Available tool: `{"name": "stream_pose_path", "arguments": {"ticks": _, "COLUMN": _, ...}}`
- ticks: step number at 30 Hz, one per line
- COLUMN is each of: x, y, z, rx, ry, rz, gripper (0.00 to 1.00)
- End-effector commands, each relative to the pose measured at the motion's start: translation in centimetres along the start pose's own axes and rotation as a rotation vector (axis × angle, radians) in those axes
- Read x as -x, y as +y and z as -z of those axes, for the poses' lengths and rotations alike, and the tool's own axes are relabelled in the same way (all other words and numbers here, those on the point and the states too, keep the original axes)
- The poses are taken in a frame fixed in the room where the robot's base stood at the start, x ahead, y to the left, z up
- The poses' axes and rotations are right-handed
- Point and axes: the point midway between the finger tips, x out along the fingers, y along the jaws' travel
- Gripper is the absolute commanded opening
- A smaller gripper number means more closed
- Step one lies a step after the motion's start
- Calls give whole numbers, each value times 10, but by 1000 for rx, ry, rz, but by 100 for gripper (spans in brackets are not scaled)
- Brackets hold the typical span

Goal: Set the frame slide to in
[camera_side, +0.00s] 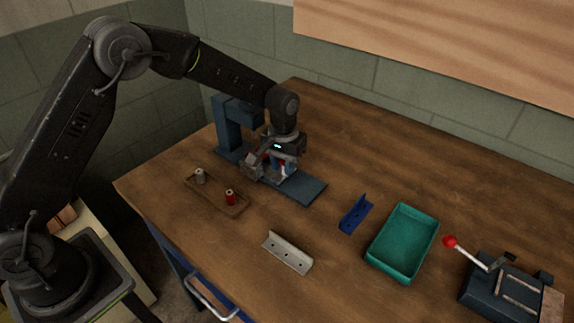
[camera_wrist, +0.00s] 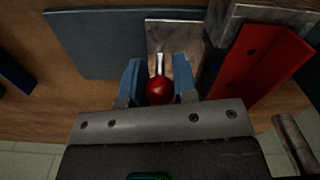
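The frame slide's red knob (camera_wrist: 160,90) sits on a short pale metal stem in the wrist view. My gripper (camera_wrist: 158,78) has its two blue fingers close on either side of the knob, with almost no gap visible, and appears shut on it. In the side view my gripper (camera_side: 277,168) points down at the blue-grey fixture (camera_side: 303,188). The gripper largely hides the knob there. Behind the stem is a bare metal plate (camera_wrist: 175,36). A red angled part with holes (camera_wrist: 262,68) stands at the right in the wrist view.
A wooden tray (camera_side: 238,209) with a grey and a red cylinder is left of the fixture. A metal angle piece (camera_side: 287,252), a blue bracket (camera_side: 354,215), a green bin (camera_side: 375,262) and a red-knobbed lever device (camera_side: 490,290) lie to the right and front.

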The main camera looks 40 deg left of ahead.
Motion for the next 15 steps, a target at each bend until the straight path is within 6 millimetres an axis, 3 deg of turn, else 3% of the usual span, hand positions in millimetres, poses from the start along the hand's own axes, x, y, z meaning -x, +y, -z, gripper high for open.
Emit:
{"name": "stream_pose_path", "arguments": {"ticks": 8, "x": 0, "y": 1, "z": 0, "rx": 0, "ry": 2, "rz": -1, "gripper": 52}}
{"name": "stream_pose_path", "arguments": {"ticks": 15, "x": 1, "y": 1, "z": 0, "rx": 0, "ry": 1, "rz": -1, "gripper": 52}}
